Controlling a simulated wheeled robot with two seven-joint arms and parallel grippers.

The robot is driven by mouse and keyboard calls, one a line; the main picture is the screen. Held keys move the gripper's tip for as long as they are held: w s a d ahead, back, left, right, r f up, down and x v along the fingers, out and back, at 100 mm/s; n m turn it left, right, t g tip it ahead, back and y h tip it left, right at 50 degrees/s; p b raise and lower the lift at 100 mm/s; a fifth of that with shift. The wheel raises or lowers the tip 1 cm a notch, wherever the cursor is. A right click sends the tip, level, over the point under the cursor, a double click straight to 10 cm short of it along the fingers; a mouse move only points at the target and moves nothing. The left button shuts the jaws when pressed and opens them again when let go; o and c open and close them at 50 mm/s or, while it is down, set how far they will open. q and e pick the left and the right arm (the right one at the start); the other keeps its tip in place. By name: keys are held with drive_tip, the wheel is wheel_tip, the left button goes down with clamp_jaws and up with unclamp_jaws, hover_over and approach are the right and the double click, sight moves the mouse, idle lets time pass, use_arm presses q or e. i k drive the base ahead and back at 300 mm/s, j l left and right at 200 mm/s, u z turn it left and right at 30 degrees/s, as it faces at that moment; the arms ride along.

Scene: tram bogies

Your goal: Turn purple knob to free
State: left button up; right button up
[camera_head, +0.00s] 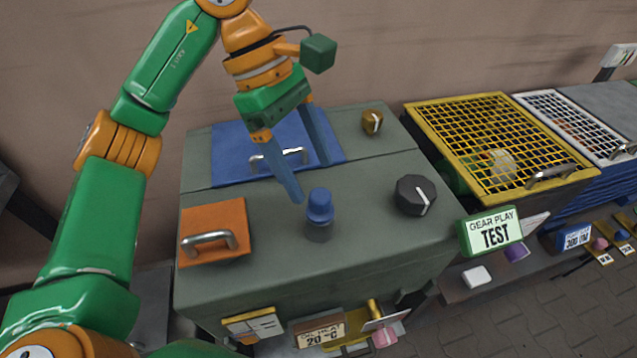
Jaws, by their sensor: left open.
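The purple knob (516,252) sits on the front of the yellow-mesh unit, low at the right, just under the green "GEAR PLAY TEST" sign (490,231). The sign partly covers it, and I cannot read its setting. My left gripper (311,182) is open and empty, with its blue fingers pointing down over the grey-green cabinet (365,240), close to a blue capped knob (320,207). It is well to the left of the purple knob. My right gripper is not in view.
The cabinet carries a black knob (415,195), a brass knob (372,122), an orange lid (214,232) and a blue lid (230,150). A yellow mesh cover (500,145) with a handle stands to the right. A pink knob (384,337) is on the cabinet's front.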

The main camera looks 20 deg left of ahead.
sight(515, 253)
drive_tip(key=k, duration=1.5)
